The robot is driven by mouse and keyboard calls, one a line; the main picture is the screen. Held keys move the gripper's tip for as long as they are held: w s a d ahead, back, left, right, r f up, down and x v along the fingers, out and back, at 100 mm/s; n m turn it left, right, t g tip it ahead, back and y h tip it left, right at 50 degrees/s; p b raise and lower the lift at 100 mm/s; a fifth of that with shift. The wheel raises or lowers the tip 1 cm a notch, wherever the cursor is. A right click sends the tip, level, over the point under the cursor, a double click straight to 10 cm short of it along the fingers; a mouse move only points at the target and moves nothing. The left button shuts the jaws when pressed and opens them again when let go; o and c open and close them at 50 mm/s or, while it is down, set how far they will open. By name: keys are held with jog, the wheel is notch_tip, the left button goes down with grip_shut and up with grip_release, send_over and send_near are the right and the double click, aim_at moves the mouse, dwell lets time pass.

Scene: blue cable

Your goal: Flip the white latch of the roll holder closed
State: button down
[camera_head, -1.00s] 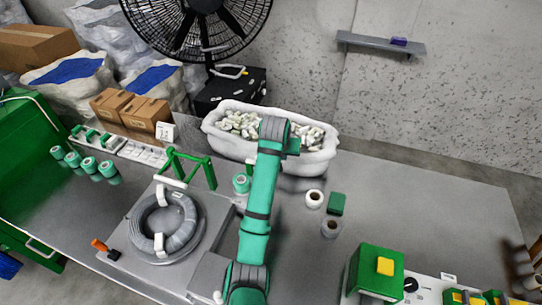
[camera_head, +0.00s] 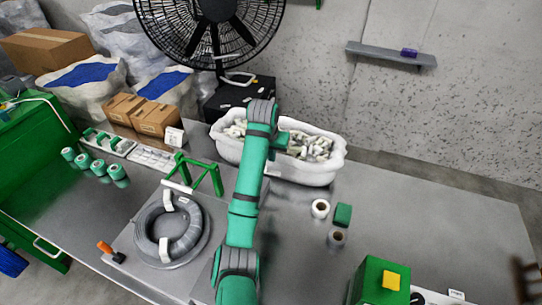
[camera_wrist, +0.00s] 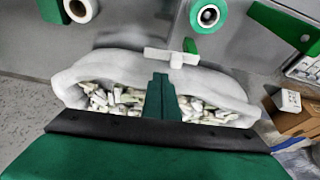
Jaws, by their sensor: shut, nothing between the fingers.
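A green frame that looks like the roll holder (camera_head: 201,172) stands on the table beside the grey cable coil, left of my arm. A white bar (camera_head: 178,187), possibly its latch, lies low at the frame's front; its exact position is unclear. Part of the green frame shows at the upper right of the wrist view (camera_wrist: 283,22). My gripper (camera_wrist: 160,78) is shut and empty, above the white bin and apart from the frame. Its fingertips are hidden in the head view. A small white T-shaped piece (camera_wrist: 172,58) with a green tab shows just beyond them; I cannot tell what it belongs to.
The white bin (camera_head: 327,172) of pale pieces stands behind my arm. The cable coil (camera_head: 165,243) lies left. A white roll (camera_head: 320,208) and green block (camera_head: 343,215) stand right; a teal roll shows in the wrist view (camera_wrist: 207,14).

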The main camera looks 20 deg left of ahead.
jog(key=x, duration=0.7)
jog(key=shift+f, duration=0.25)
jog(key=shift+w, duration=0.15)
